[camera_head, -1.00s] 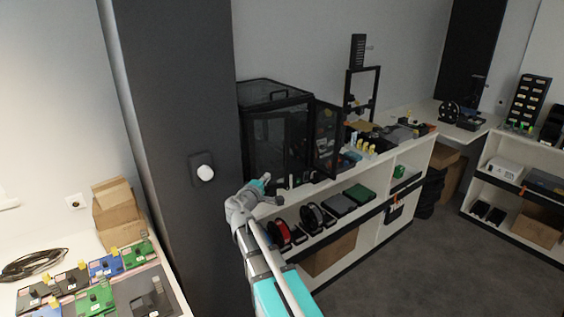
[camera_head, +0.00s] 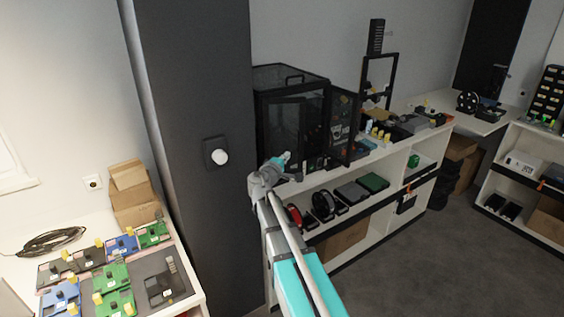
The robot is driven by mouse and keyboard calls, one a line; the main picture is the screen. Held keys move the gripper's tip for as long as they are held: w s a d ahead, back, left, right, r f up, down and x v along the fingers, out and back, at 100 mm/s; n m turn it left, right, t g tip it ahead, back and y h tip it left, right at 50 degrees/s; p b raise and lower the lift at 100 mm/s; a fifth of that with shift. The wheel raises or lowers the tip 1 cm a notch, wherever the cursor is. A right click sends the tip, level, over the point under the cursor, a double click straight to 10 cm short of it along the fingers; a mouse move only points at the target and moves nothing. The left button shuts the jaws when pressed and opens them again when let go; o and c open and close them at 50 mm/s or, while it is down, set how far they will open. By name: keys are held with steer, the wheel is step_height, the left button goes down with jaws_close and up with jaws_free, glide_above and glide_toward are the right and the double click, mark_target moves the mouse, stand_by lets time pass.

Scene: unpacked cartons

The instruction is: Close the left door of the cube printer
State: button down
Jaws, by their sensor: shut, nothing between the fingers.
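The cube printer (camera_head: 268,74) is a black box with dark see-through panels, standing on the white shelf unit beside the dark pillar. Its left door (camera_head: 285,122) is a dark framed panel at the front left, standing at an angle to the body; how far it is open is hard to tell. The right door (camera_head: 343,124) is swung out at the right side. My gripper (camera_head: 284,158) is shut and empty, low in front of the left door. It overlaps the door's lower edge in the picture; I cannot tell whether they touch.
The dark pillar (camera_head: 195,80) stands close left of the printer. The shelf unit (camera_head: 410,143) holds spools and boxes, with small items on top right of the printer. A left table (camera_head: 40,255) carries coloured modules and a carton (camera_head: 133,195).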

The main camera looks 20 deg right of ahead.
mark_target(295, 146)
steer(key=x, duration=0.9)
steer(key=shift+w+a, duration=0.1)
steer(key=shift+a, duration=0.1)
